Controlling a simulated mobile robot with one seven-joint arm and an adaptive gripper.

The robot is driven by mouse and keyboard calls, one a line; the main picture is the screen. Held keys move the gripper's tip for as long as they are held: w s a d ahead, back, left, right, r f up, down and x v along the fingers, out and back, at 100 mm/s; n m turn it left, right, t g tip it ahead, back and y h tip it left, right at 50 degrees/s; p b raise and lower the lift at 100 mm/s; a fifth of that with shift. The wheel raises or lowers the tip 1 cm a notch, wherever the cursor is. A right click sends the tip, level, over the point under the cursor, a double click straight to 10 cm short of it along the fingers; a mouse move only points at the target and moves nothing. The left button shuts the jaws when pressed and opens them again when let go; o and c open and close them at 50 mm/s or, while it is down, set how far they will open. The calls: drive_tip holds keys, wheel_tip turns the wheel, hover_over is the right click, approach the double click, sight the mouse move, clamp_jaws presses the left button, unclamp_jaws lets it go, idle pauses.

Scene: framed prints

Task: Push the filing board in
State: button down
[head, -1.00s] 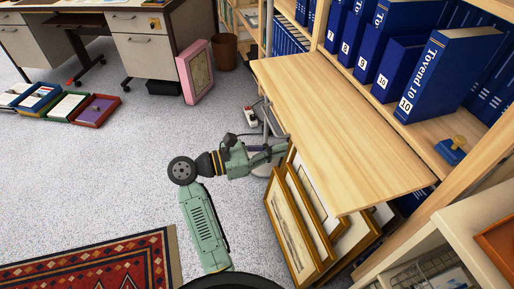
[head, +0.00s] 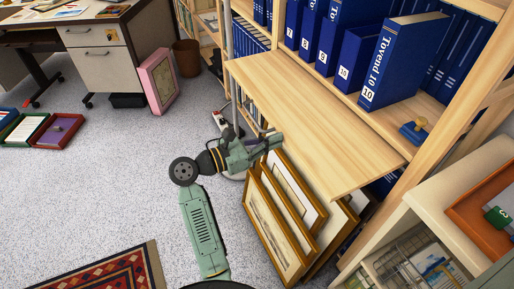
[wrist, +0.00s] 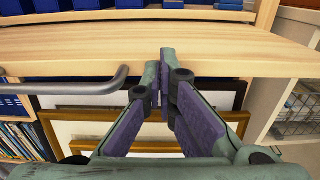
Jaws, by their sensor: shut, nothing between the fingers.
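The filing board (head: 310,125) is a flat light-wood panel sticking out of the bookcase below the row of blue binders. My gripper (head: 279,139) is shut and empty, at about the middle of the board's long front edge. In the wrist view the board (wrist: 90,50) spans the picture, and the closed fingertips (wrist: 168,55) overlap its front edge. They look in contact with it, though the exact touching point is hidden by the fingers. A curved grey metal bar (wrist: 95,85) shows below the board's left part.
Gilt-framed pictures (head: 268,228) lean beneath the board. Blue binders (head: 400,62) and a stamp (head: 414,130) stand on the shelf behind. A cream cabinet (head: 440,205) is at right.

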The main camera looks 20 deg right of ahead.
sight(330, 120)
drive_tip(key=d, duration=0.6)
drive_tip(key=d+b, duration=0.1)
drive_tip(key=d, duration=1.2)
drive_tip(key=shift+w+b, duration=0.3)
drive_tip(key=shift+a, duration=0.15)
